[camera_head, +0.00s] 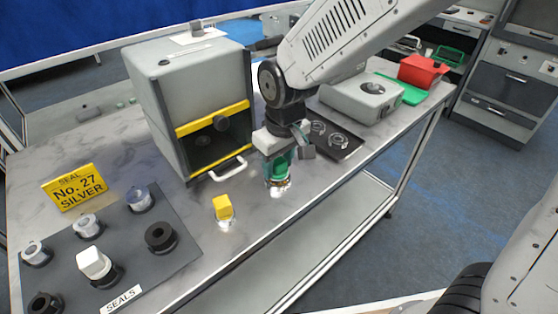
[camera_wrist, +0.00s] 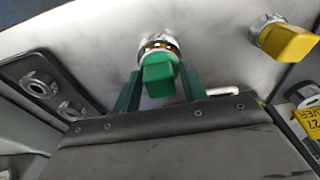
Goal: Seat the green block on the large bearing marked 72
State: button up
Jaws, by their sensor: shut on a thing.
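My gripper (camera_head: 278,163) points down over the table, in front of the grey cabinet. Its green fingers (camera_wrist: 160,80) are shut on the green block (camera_wrist: 159,75), one on each side. A shiny ring-shaped bearing (camera_wrist: 157,45) with brass-coloured parts shows just beyond the block in the wrist view. In the head view the bearing (camera_head: 279,188) lies on the table directly below the block. I cannot tell whether block and bearing touch. No 72 marking is readable. A yellow block (camera_head: 222,207) sits on another silver part to the left; it also shows in the wrist view (camera_wrist: 287,41).
The grey cabinet (camera_head: 182,75) with a yellow-edged opening and white handle (camera_head: 228,168) stands close behind my gripper. A dark tray (camera_head: 350,149) with two metal rings lies to the right. The seals mat (camera_head: 185,258) and yellow sign (camera_head: 73,188) are at left. The table's front edge is near.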

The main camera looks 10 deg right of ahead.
jog(key=shift+f, duration=0.6)
dwell(0.3)
jog(key=o, duration=1.5)
jog(key=shift+r, duration=3.75)
